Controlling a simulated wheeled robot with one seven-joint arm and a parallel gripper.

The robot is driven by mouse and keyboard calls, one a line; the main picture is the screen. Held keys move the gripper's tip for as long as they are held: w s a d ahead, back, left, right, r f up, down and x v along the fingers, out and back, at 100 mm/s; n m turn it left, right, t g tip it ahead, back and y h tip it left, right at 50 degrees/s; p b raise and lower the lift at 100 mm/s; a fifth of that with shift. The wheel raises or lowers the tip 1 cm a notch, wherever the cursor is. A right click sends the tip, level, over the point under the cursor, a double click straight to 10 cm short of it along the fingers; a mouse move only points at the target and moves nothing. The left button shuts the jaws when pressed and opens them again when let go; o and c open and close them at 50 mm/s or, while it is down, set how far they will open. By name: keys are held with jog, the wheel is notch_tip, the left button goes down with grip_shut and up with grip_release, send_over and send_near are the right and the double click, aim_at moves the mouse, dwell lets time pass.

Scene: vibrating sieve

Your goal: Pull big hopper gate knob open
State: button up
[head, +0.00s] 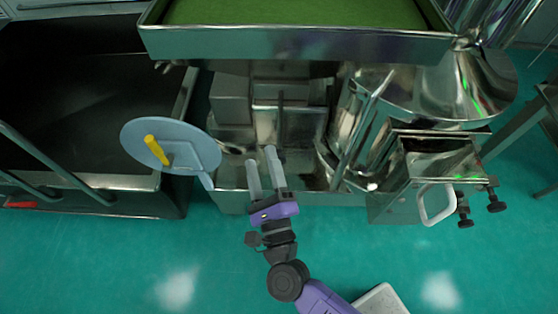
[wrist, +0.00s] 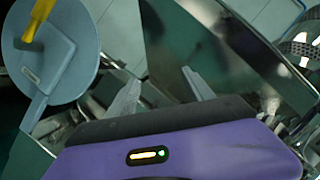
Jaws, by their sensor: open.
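My gripper (head: 260,157) is open and empty, its two fingers apart and pointing away over the metal machine frame. In the wrist view my gripper (wrist: 159,79) also shows nothing between its fingers. A yellow knob-like handle (head: 156,150) stands on a grey-blue round plate (head: 195,150), left of my gripper and apart from it. The same yellow handle (wrist: 37,20) and plate (wrist: 75,25) appear at the upper left of the wrist view. No part is clearly marked as the big hopper gate knob, so I cannot tell whether this handle is it.
A metal tray with a green inside (head: 300,46) overhangs at the top. A shiny metal box (head: 400,205) with a white loop handle (head: 424,217) and dark knobs stands at right. A dark cart (head: 90,110) stands at left. The green floor in front is mostly clear.

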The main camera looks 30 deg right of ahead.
aim_at(279, 149)
jog(key=d+f+m+g+h, duration=0.45)
jog(key=f+m, duration=0.55)
jog(key=m, duration=0.4)
jog(key=shift+y, duration=0.25)
jog(key=shift+r+x, duration=0.1)
jog(key=shift+x, duration=1.95)
jog(key=shift+r+x, duration=0.15)
jog(key=shift+x, duration=1.9)
jog(key=shift+w+a, duration=0.1)
jog(key=shift+a, duration=0.05)
grip_shut()
